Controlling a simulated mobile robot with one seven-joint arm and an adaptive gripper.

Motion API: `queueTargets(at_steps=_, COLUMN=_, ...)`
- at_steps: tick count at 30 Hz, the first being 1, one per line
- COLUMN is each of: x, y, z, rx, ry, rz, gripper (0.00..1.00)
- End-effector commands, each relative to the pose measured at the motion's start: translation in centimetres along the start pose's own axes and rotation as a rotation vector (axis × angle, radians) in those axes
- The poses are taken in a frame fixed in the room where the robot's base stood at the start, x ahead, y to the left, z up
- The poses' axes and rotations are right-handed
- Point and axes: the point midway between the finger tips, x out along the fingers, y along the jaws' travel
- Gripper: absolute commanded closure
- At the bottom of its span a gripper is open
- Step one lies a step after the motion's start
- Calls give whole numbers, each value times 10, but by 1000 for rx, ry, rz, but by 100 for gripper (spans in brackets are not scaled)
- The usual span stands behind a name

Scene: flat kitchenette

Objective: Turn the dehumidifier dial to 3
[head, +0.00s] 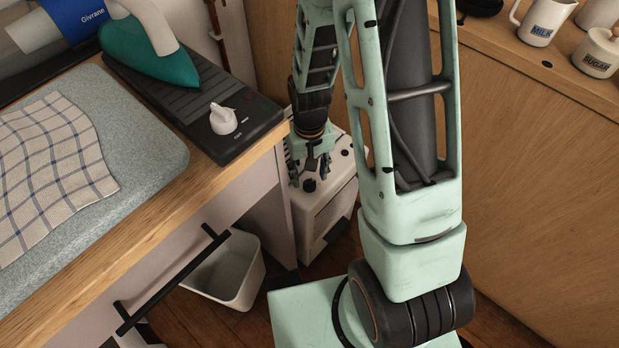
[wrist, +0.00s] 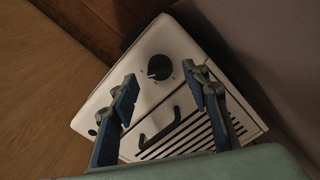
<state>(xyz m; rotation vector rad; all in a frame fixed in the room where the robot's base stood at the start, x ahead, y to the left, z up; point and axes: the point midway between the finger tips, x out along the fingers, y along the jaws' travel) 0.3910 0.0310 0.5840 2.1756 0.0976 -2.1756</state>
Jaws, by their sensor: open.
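The dehumidifier (head: 325,215) is a white box standing on the floor beyond the counter's end. In the wrist view its top (wrist: 100,112) fills the middle, with slanted black vent slots and a dark curved handle. The round black dial (wrist: 159,67) sits on this top with small marks around it, too small to read. Its setting cannot be told. My gripper (wrist: 159,79) is open with blue fingers spread, and the dial shows between the fingertips. In the head view my gripper (head: 308,174) points down over the dehumidifier's top. Contact with the dial cannot be told.
A counter (head: 190,195) at left holds a green iron (head: 150,55) on a dark base with a white knob (head: 223,119), plus a checked cloth (head: 50,165). A white bin (head: 228,272) stands below. A wooden panel (head: 545,170) closes the right side.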

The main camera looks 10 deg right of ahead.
Motion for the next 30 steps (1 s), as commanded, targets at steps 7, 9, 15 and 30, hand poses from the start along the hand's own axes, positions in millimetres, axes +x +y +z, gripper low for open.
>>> queueTargets(at_steps=7, x=-45, y=0, z=-1, rx=0, ry=6, rz=0, gripper=57)
queueTargets(at_steps=9, x=-57, y=0, z=-1, rx=0, ry=5, rz=0, gripper=57)
queueTargets(at_steps=15, x=-81, y=0, z=0, rx=1, ry=2, rz=0, gripper=57)
queueTargets(at_steps=30, x=-90, y=0, z=0, rx=1, ry=0, rz=0, gripper=57)
